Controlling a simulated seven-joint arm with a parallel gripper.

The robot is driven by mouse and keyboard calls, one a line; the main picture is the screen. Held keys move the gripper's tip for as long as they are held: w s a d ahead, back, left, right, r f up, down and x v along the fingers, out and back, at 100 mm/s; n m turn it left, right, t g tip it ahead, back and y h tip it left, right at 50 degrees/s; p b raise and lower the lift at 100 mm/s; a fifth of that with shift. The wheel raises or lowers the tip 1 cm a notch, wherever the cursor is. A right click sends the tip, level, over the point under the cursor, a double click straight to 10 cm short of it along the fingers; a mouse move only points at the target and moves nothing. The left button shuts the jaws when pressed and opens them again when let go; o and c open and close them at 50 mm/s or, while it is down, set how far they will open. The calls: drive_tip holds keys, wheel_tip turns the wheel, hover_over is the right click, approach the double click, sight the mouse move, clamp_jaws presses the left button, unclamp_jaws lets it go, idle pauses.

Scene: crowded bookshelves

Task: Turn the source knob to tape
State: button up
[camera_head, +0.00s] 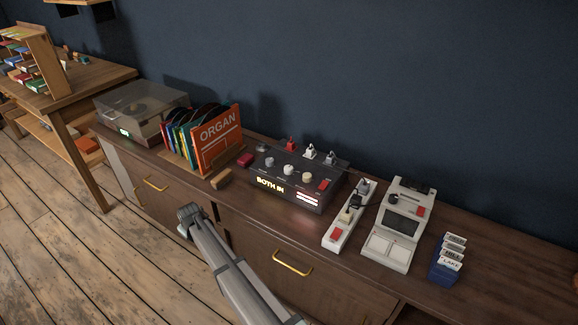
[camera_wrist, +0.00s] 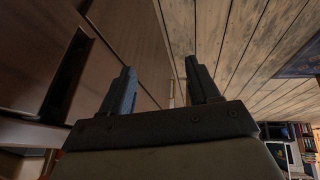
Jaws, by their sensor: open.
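A dark amplifier box (camera_head: 262,172) stands on the sideboard, right of the records. Three pale round knobs sit in a row on its sloping top: a left knob (camera_head: 269,162), a middle knob (camera_head: 288,169) and a right knob (camera_head: 307,177). Their labels are too small to read, so I cannot tell which is the source knob. A lit display (camera_head: 270,184) on its front seems to read "BOTH IN". My gripper (camera_wrist: 158,72) is open and empty in the wrist view, beside the cabinet front and above the floor. The amplifier is not in the wrist view.
A record rack (camera_head: 215,135) and a turntable (camera_head: 140,108) stand left of the amplifier. A power strip (camera_head: 345,215), a grey device (camera_head: 398,225) and a cassette holder (camera_head: 448,258) stand right. Plugs rise behind the knobs. Drawer handles (camera_head: 292,262) protrude in front.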

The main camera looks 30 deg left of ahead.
drive_tip(key=w+a+r, duration=0.3)
drive_tip(key=w+r, duration=0.3)
drive_tip(key=r, duration=0.5)
wheel_tip(320, 180, up, 23)
drive_tip(key=n+g+h, duration=0.2)
drive_tip(key=h, duration=0.3)
hover_over(289, 168)
wheel_tip(289, 168, down, 14)
drive_tip(key=shift+w+r, duration=0.1)
drive_tip(key=shift+w, duration=0.05)
drive_tip(key=shift+c, duration=0.2)
drive_tip(key=c, duration=1)
